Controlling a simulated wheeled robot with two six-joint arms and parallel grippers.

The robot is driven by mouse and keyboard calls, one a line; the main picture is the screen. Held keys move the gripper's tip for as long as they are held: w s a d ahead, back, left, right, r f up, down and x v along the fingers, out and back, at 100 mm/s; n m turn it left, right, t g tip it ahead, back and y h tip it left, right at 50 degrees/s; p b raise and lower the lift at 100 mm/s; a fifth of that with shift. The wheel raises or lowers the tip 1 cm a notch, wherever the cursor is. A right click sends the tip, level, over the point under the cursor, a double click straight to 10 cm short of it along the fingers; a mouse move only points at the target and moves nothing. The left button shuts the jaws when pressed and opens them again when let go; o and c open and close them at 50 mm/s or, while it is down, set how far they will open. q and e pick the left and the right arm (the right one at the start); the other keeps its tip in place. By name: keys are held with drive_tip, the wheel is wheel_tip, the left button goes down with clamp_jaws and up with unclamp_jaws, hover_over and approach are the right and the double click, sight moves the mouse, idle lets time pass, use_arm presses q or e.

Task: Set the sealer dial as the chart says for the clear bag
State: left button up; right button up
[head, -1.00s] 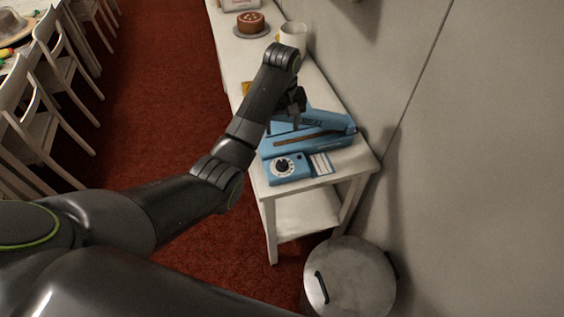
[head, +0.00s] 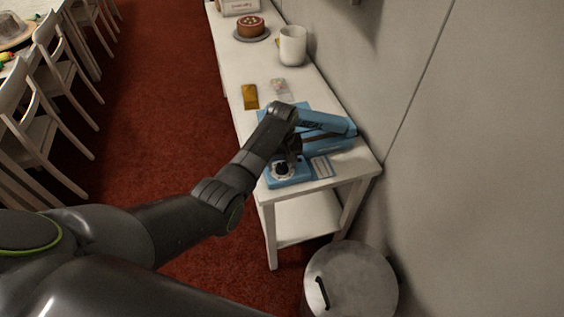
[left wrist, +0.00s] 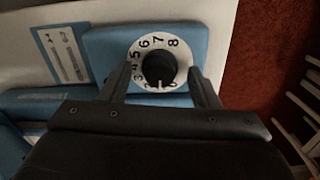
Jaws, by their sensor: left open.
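The blue sealer (head: 335,143) lies on the white side table, with its arm raised at an angle. Its dial (head: 282,169) is a black knob on a white ring with numbers up to 8, and it shows closer in the left wrist view (left wrist: 158,68). I cannot read the knob's setting surely. The chart (head: 322,166) is a pale card beside the dial; its print (left wrist: 61,53) is too small to read. My left gripper (left wrist: 160,72) is open, with one finger on each side of the knob. The clear bag (head: 280,88) lies behind the sealer. My right gripper is not in view.
A golden-brown bag (head: 250,96) lies left of the clear bag on the table (head: 262,70). A white mug (head: 292,46) and a cake on a stand (head: 250,28) are farther back. A round metal bin (head: 350,280) stands at the front. The wall is close on the right.

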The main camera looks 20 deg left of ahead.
use_arm(q)
drive_tip(key=shift+c, duration=0.4)
drive_tip(key=c, duration=0.9)
drive_tip(key=shift+r+m+p, duration=0.15)
drive_tip(key=shift+m+p, duration=0.6)
drive_tip(key=shift+m, duration=0.05)
drive_tip(key=m+p, duration=0.2)
drive_tip(key=m, duration=0.1)
drive_tip(key=m+p, duration=0.1)
drive_tip(key=m, duration=0.3)
drive_tip(key=shift+w+m+p, duration=0.1)
drive_tip(key=shift+m+p, duration=0.4)
drive_tip(key=shift+m, duration=1)
